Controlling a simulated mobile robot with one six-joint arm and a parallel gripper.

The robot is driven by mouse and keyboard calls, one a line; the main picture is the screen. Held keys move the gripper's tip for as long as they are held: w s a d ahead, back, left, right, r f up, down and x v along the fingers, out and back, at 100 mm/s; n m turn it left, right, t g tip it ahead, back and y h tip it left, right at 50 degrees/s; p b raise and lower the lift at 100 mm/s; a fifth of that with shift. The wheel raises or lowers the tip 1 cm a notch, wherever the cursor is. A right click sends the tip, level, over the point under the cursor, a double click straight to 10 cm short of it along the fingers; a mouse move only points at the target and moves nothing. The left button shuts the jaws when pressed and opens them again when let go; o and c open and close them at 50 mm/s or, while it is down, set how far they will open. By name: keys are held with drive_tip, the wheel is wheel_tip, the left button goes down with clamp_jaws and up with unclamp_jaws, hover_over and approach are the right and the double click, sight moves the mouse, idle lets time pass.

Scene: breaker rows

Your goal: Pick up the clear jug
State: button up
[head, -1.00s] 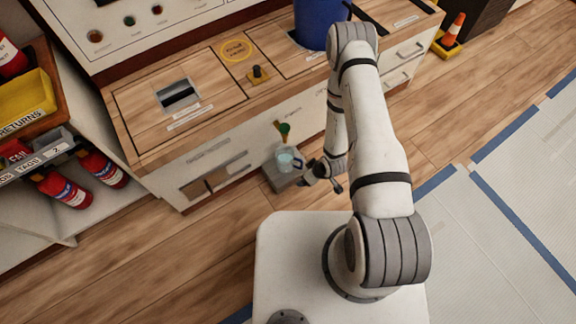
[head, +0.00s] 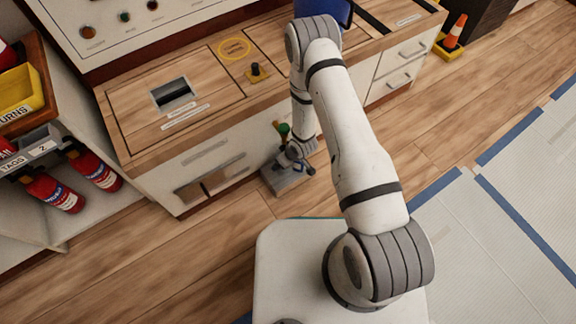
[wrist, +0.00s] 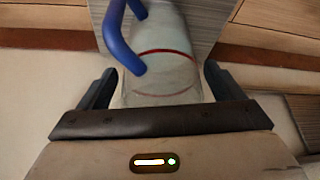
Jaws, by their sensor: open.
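The clear jug (wrist: 168,72), with a blue handle (wrist: 118,38) and a red line around it, fills the upper middle of the wrist view. My gripper (wrist: 158,78) is open. Its two dark fingers stand on either side of the jug's body, with a narrow gap showing at the right finger. I cannot tell whether the left finger touches it. In the head view, my wrist and gripper (head: 293,160) cover most or all of the jug above a grey block (head: 285,183).
A green-topped item (head: 283,130) stands just behind my gripper. The wooden counter (head: 205,135) with drawers and a slot rises behind it. Fire extinguishers (head: 55,192) and a yellow bin (head: 22,100) are at left. The wooden floor (head: 190,245) in front is clear.

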drive_tip(key=shift+f, duration=0.5)
drive_tip(key=c, duration=1.2)
